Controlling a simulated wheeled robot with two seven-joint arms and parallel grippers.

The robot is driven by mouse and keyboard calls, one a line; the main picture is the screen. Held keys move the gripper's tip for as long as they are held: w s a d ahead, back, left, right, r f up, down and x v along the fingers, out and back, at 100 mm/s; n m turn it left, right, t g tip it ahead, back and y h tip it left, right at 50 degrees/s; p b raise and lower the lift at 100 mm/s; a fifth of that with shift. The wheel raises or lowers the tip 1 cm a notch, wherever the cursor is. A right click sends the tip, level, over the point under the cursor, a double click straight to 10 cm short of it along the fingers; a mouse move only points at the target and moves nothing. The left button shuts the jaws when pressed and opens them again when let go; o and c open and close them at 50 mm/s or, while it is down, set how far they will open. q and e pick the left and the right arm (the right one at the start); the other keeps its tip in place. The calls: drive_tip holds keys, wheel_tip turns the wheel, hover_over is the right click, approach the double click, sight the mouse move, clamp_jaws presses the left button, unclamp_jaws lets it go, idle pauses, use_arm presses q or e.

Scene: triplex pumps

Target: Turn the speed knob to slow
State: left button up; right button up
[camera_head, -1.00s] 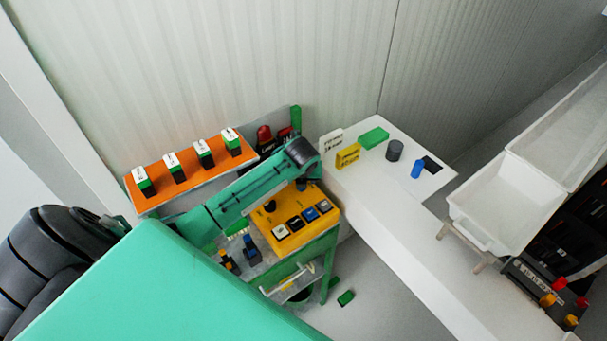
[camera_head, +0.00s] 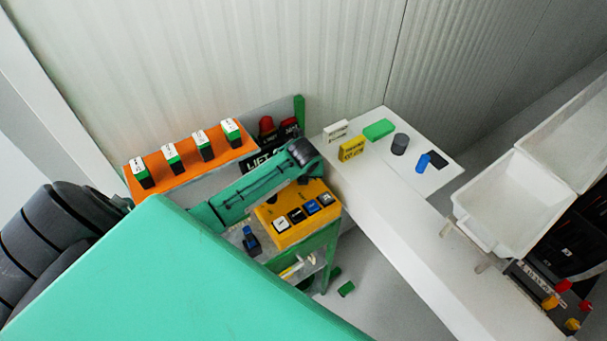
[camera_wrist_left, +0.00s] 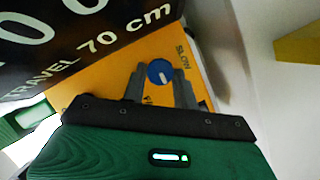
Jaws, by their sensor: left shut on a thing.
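The speed knob (camera_wrist_left: 160,72) is round and blue with a white mark, and shows in the left wrist view on an orange-yellow panel (camera_wrist_left: 125,63). The word SLOW (camera_wrist_left: 184,58) is printed to its upper right. The white mark points down in that picture, not at the word. My left gripper (camera_wrist_left: 160,88) has its grey fingers on either side of the knob and is shut on it. In the head view the yellow panel (camera_head: 262,214) lies under my left wrist, which hides the knob. My right gripper is not in view.
A black sign reading TRAVEL 70 cm (camera_wrist_left: 60,50) stands close beside my left gripper. An orange shelf (camera_head: 186,178) with several labelled blocks is at the left. A white table (camera_head: 385,178) with small blocks and white bins (camera_head: 510,200) are at the right.

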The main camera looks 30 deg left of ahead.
use_arm(q)
drive_tip(key=shift+n, duration=0.3)
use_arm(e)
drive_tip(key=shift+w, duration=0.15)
use_arm(q)
drive_tip(key=n, duration=0.1)
drive_tip(key=n+y, duration=0.1)
drive_tip(key=n, duration=0.1)
drive_tip(key=n+g, duration=0.1)
drive_tip(key=shift+w+d+y, duration=0.1)
drive_tip(key=shift+w+y, duration=0.15)
drive_tip(key=shift+y, duration=0.05)
drive_tip(key=n, duration=0.2)
drive_tip(key=n+g, duration=0.1)
drive_tip(key=n, duration=0.1)
drive_tip(key=shift+w+g, duration=0.15)
drive_tip(key=shift+g, duration=0.15)
drive_tip(key=n+g, duration=0.1)
drive_tip(key=n, duration=0.1)
drive_tip(key=n+g, duration=0.1)
drive_tip(key=n, duration=0.2)
drive_tip(key=shift+w+n, duration=0.2)
drive_tip(key=shift+n, duration=0.1)
drive_tip(key=shift+w+n+g, duration=0.1)
drive_tip(key=shift+n+g, duration=0.6)
drive_tip(key=shift+n, duration=1.2)
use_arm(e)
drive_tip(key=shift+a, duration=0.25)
